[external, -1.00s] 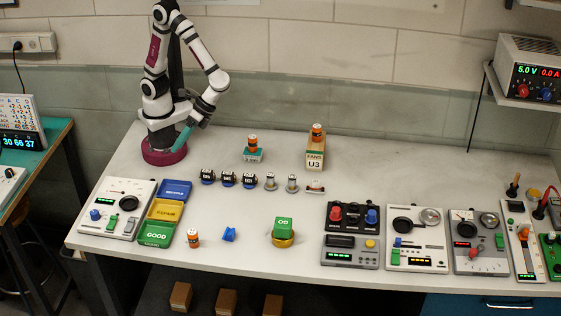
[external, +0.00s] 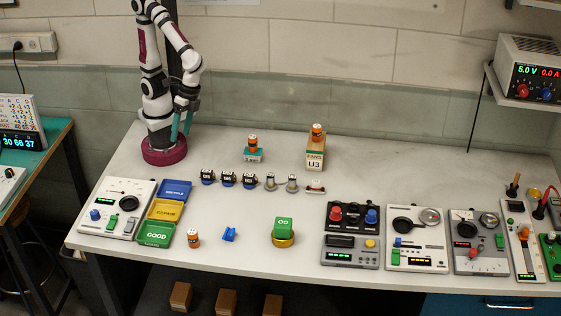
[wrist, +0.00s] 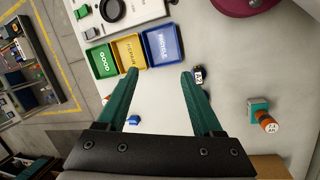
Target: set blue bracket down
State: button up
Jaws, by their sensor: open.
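The blue bracket (external: 229,234) lies on the bench top in front, between an orange bottle-like part and a green block on a yellow ring. It also shows in the wrist view as a small blue piece (wrist: 134,120) beside the left finger. My gripper (external: 181,134) is near the back left of the bench, beside my base, far from the bracket. Nothing touches the bracket.
Blue, yellow and green trays (external: 174,190) lie left of the bracket. An orange part (external: 193,238) and a green block (external: 283,224) flank it. Several black cylinders (external: 228,179) stand behind it. Meters (external: 417,238) fill the right side. The back centre is partly clear.

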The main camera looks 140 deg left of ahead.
jog(key=w+f+n+t+h, duration=0.2)
jog(key=w+n, duration=0.5)
jog(key=w, duration=0.1)
jog(key=n+t+h, duration=0.1)
jog(key=n+t, duration=0.3)
jog(key=n, duration=1)
send_near(230, 231)
jog(key=x, duration=0.8)
jog(key=shift+w+d+f, duration=0.15)
jog(key=shift+d+f, duration=0.05)
jog(key=shift+f, duration=0.15)
grip_shut()
